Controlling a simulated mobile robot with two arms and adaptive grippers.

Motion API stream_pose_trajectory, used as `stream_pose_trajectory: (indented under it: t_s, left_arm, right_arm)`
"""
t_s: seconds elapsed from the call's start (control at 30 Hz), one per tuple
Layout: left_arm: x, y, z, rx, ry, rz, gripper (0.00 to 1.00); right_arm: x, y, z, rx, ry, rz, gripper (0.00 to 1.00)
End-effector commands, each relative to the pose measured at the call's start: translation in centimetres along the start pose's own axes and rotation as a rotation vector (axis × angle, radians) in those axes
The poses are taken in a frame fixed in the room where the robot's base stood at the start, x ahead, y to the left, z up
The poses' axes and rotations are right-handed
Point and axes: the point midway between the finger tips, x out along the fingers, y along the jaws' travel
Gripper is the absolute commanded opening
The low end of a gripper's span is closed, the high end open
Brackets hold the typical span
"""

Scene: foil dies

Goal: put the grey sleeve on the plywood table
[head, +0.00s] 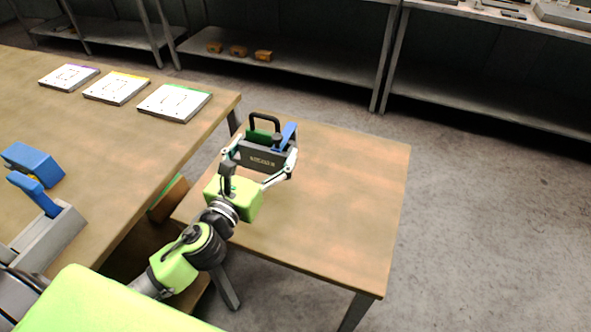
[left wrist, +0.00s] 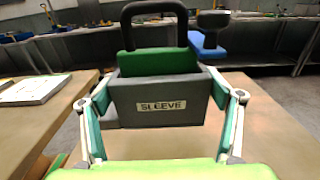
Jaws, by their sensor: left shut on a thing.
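The grey sleeve (head: 262,158) is a dark grey box with a "SLEEVE" label, and it also shows in the left wrist view (left wrist: 150,109). A green piece (left wrist: 160,62) stands in it, with a black loop handle above. My left gripper (head: 263,166) is shut on the sleeve, with one finger at each side. The sleeve is at the far left part of the plywood table (head: 340,200), seen over its top. I cannot tell whether its underside touches the wood. My right gripper is not in view.
A blue lever (head: 289,134) with a black knob shows just behind the sleeve. A larger wooden bench (head: 120,150) stands at left with several white plates and a grey device with a blue lever (head: 40,230). The table's right and front parts are bare.

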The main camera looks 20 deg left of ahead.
Motion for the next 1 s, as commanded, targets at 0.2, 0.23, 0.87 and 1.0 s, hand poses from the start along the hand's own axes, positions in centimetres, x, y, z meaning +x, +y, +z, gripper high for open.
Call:
stream_pose_trajectory:
  t_s: [0.2, 0.23, 0.87, 1.0]
  left_arm:
    - [3.0, -3.1, -3.2, -0.003, -0.005, 0.000, 0.54]
    - [3.3, -3.3, -3.7, -0.002, -0.004, 0.001, 0.54]
    - [5.2, -5.2, -9.8, 0.000, -0.005, 0.000, 0.54]
    - [5.2, -5.2, -9.8, 0.002, -0.006, -0.001, 0.54]
  right_arm:
    - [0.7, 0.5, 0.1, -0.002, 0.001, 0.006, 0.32]
    - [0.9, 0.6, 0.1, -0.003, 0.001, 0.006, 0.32]
    - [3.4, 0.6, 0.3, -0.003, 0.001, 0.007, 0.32]
    - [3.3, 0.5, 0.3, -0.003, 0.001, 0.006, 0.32]
